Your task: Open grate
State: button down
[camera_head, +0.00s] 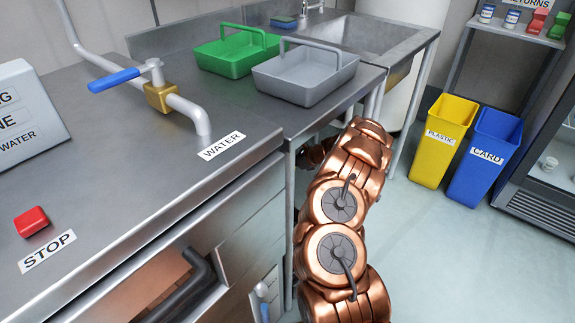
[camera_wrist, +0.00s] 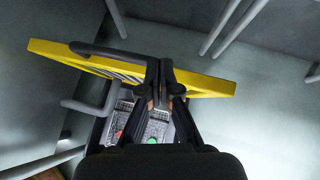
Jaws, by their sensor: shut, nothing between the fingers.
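In the wrist view, a yellow-framed panel with dark slats, which looks like the grate (camera_wrist: 205,84), runs across the picture, seen at a steep angle. A dark bar like a handle (camera_wrist: 95,50) lies along its upper left side. Below the panel, grey textured parts (camera_wrist: 122,112) show with a red spot and a green spot. My gripper (camera_wrist: 165,66) is shut with nothing in it, and its fingers overlap the panel's middle. I cannot tell whether they touch it, or how far the grate is open. In the head view my arm hides the gripper and the grate.
The steel counter (camera_head: 235,105) stands left of my arm, with a grey tray (camera_head: 305,90) on it. Yellow (camera_head: 428,160) and blue (camera_head: 480,170) bins stand to the right. Metal legs (camera_wrist: 235,28) surround the panel. The floor at lower right is clear.

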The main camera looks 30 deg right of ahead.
jog(key=p+v, duration=0.3)
jog(key=v, duration=1)
jog(key=shift+d, duration=0.25)
jog(key=shift+w+r, duration=0.1)
